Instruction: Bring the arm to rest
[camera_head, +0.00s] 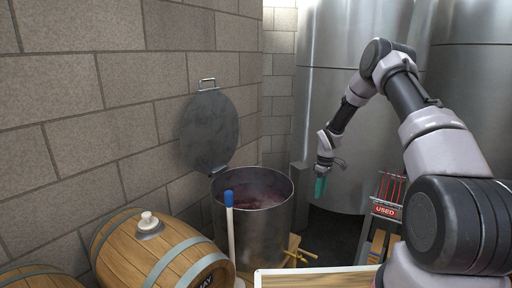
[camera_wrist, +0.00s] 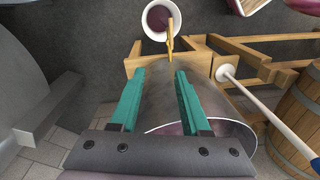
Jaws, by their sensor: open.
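My arm reaches in from the right in the head view and bends down to my gripper (camera_head: 320,187), which hangs with its teal fingers pointing down, right of the steel vat (camera_head: 257,235). In the wrist view my gripper (camera_wrist: 160,73) has its two teal fingers apart, with nothing held between them. The vat's rim and dark red contents show partly behind the gripper in the wrist view. The vat's round lid (camera_head: 209,131) stands open against the wall.
A rack labelled USED (camera_head: 385,211) is right of my gripper, before big steel tanks (camera_head: 345,95). A cup of dark red liquid (camera_wrist: 160,19) stands beyond the fingertips.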

